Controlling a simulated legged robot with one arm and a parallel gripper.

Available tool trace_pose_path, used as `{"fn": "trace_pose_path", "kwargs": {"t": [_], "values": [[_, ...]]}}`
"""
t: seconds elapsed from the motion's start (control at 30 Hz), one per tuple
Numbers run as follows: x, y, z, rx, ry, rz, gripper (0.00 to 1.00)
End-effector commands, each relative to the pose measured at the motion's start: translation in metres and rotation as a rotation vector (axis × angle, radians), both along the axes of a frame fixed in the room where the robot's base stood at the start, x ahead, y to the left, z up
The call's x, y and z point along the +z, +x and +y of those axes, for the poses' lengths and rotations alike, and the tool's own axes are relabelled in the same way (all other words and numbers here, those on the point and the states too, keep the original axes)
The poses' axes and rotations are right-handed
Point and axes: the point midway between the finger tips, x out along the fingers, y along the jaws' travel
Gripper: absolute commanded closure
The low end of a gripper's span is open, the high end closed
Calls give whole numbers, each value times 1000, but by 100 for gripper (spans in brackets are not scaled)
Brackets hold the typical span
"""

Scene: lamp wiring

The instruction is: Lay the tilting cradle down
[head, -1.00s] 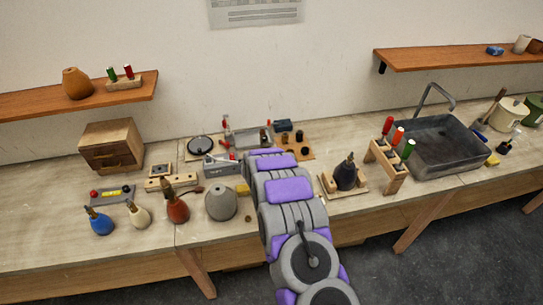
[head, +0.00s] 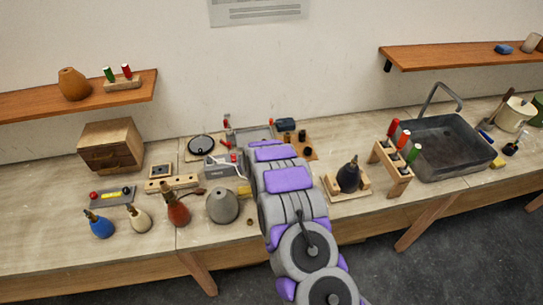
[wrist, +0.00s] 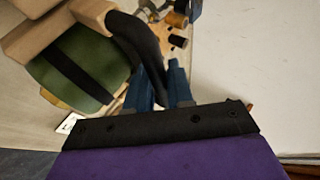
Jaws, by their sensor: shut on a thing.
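The wrist view shows a rounded green body (wrist: 72,64) with a dark strap across it, against pale wooden blocks (wrist: 52,30) that look like part of the tilting cradle. A black curved bar (wrist: 140,45) runs down from the wood to my gripper (wrist: 160,85). Its blue fingers are shut on this bar, one on each side. The green body appears tilted, but its exact angle is unclear. In the head view my arm covers the gripper and the cradle.
Brown and dark spools (wrist: 178,30) lie beyond the fingers. In the head view, a dark vase-shaped body in a wooden holder (head: 349,178) and a rack with coloured handles (head: 394,165) stand right of my arm. A grey rounded body (head: 222,206) stands left.

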Motion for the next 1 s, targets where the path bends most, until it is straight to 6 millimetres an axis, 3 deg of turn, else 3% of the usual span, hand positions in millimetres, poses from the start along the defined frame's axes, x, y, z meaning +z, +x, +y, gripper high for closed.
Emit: {"fn": "trace_pose_path", "kwargs": {"t": [0.73,0.77,1.0], "values": [[-1,2,1,2,-2,-1,100],[-1,2,1,2,-2,-1,77],[-1,0,1,1,-1,-1,58]]}}
